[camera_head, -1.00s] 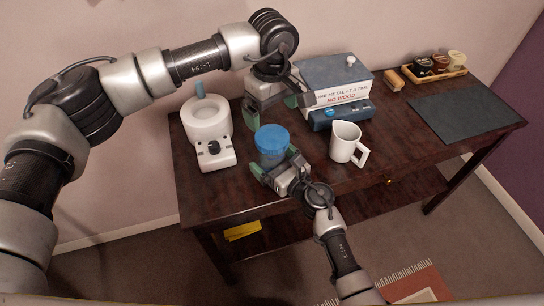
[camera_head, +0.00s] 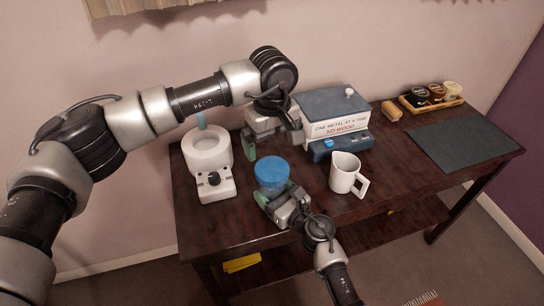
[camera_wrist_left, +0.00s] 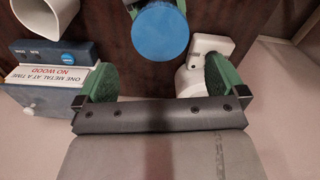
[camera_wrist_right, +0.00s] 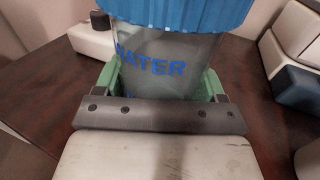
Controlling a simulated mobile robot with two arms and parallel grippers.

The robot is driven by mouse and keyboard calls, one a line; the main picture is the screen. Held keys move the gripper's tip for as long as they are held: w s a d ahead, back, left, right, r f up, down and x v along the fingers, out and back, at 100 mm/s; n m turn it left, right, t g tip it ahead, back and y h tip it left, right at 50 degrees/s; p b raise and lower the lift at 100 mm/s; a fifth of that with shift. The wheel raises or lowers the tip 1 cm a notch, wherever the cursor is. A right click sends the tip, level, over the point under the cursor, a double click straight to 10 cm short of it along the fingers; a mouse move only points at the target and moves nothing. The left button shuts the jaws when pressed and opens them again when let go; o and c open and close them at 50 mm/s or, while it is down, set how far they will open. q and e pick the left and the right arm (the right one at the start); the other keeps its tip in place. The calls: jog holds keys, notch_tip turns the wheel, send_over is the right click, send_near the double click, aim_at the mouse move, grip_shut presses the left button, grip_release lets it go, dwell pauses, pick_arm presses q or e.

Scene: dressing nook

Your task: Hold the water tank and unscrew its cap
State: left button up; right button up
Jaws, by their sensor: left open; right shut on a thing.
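The water tank has a clear body marked WATER (camera_wrist_right: 150,66) and a blue cap (camera_head: 271,170), which is on top of it. The tank stands upright near the front of the dark table. My right gripper (camera_head: 274,201) is shut around the tank's body from the front, with green fingers on both sides in the right wrist view (camera_wrist_right: 160,85). My left gripper (camera_head: 268,138) is open and empty, behind the cap. In the left wrist view the blue cap (camera_wrist_left: 160,32) is beyond the open fingers (camera_wrist_left: 160,80) and apart from them.
A white device with a round bowl (camera_head: 207,152) stands left of the tank. A white mug (camera_head: 343,172) stands to its right. Behind is a blue-grey machine with a sign (camera_head: 338,125). A dark mat (camera_head: 462,142) and a wooden tray of jars (camera_head: 432,104) lie at the right.

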aim_at(272, 168)
pick_arm(q)
jog(key=shift+m, duration=0.9)
jog(key=shift+f, duration=0.3)
notch_tip(272, 168, down, 7)
jog(key=shift+f, duration=0.2)
jog(key=shift+c, duration=0.3)
